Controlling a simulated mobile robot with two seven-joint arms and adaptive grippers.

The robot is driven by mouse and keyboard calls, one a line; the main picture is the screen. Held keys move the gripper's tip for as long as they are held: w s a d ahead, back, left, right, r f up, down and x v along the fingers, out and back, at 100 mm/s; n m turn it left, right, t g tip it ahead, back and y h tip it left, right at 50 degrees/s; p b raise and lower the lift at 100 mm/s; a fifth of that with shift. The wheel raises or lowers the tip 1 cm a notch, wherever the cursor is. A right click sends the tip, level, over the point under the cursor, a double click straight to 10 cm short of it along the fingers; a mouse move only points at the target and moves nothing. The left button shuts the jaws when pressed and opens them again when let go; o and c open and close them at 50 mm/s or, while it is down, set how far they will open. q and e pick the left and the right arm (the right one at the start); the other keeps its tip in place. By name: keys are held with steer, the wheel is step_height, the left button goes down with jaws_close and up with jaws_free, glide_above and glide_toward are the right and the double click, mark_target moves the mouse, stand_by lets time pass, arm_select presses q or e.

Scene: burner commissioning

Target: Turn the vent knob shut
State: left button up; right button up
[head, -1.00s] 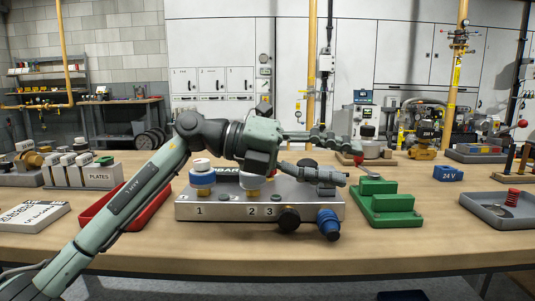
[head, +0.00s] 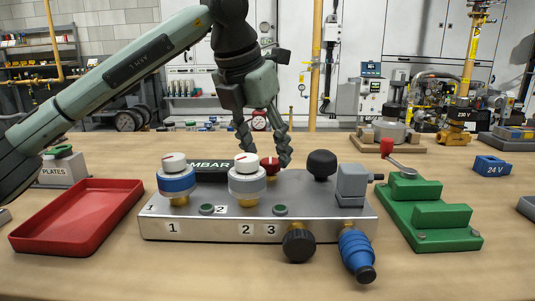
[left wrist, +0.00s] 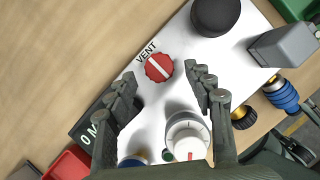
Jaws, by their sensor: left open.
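The red vent knob (head: 269,165) stands on the metal block (head: 205,227), behind the middle white-topped regulator, which partly hides it. In the left wrist view the knob (left wrist: 159,67) shows a white bar across its face, beside the printed word VENT. My left gripper (head: 264,155) points down over the block with its fingers spread at the knob. In the left wrist view the knob lies between and slightly beyond the open fingertips (left wrist: 160,76); I cannot tell whether they touch it.
White-topped regulators (head: 174,177) and (head: 246,178) stand close in front of the vent knob. A black round knob (head: 321,164) and a grey box (head: 352,183) are to its right. A red tray (head: 75,218) lies left, a green stand (head: 430,212) right.

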arm_select(q)
steer(key=shift+x, duration=0.95)
steer(key=shift+c, duration=0.5)
steer(key=c, duration=1.1)
steer(key=shift+o, duration=0.2)
